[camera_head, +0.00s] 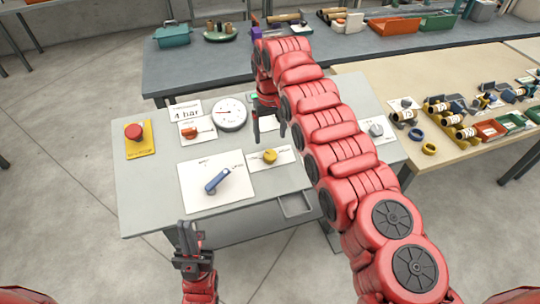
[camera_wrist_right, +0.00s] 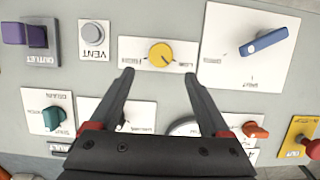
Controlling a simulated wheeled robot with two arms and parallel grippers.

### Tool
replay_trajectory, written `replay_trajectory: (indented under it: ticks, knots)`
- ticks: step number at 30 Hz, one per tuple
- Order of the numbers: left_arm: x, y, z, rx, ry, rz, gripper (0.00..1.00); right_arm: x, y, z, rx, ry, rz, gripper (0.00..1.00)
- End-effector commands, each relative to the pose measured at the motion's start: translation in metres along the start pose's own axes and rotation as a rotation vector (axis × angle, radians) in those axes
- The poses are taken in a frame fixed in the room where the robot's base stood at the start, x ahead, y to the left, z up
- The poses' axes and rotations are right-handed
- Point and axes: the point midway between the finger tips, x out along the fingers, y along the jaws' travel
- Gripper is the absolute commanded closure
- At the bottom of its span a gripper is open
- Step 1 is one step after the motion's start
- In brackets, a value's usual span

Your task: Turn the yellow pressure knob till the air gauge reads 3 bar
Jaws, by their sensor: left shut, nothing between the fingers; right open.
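The yellow pressure knob (camera_head: 270,156) sits on a white label plate on the grey panel. In the right wrist view the knob (camera_wrist_right: 160,54) lies just beyond my fingertips, centred between them, its dark pointer mark toward lower right. My right gripper (camera_head: 269,138) is open and empty above the panel, close to the knob; its fingers (camera_wrist_right: 158,74) do not appear to touch it. The round white air gauge (camera_head: 230,114) has a red needle pointing left; its numbers are too small to read. My left gripper (camera_head: 188,238) is shut and empty in front of the panel.
The panel also carries a red emergency button (camera_head: 134,132), an orange valve (camera_head: 194,132), a blue lever (camera_head: 216,181) and a grey vent button (camera_wrist_right: 94,33). My right arm hides part of the panel.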

Motion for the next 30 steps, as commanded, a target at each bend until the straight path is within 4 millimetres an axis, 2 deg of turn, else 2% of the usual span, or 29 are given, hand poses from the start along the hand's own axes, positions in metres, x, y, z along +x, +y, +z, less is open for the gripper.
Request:
replay_trajectory:
  ticks: [1, 7, 10, 14, 21, 23, 30]
  knots:
    - [0.01, -0.001, -0.002, 0.0, -0.001, 0.0, 1.0, 0.006, -0.001, 0.001, 0.0, -0.004, -0.003, 0.19]
    - [0.023, -0.001, -0.004, 0.0, -0.001, 0.0, 1.0, 0.053, -0.001, 0.002, -0.001, -0.007, -0.001, 0.19]
    - [0.013, -0.001, -0.002, 0.0, -0.001, 0.0, 1.0, 0.075, -0.002, -0.001, -0.002, 0.001, 0.0, 0.19]
    - [0.011, -0.001, -0.002, 0.0, -0.001, 0.0, 1.0, 0.086, -0.001, 0.0, -0.001, -0.001, 0.0, 0.19]
    - [0.012, -0.001, -0.002, 0.0, -0.001, 0.0, 1.0, 0.086, 0.0, 0.0, 0.0, 0.001, 0.0, 0.19]
    - [0.012, -0.001, -0.002, 0.0, -0.001, 0.0, 1.0, 0.086, 0.0, -0.001, 0.0, 0.001, 0.0, 0.26]
    - [0.012, -0.001, -0.002, 0.0, -0.001, 0.0, 1.0, 0.086, 0.0, -0.001, 0.0, 0.002, 0.0, 0.7]
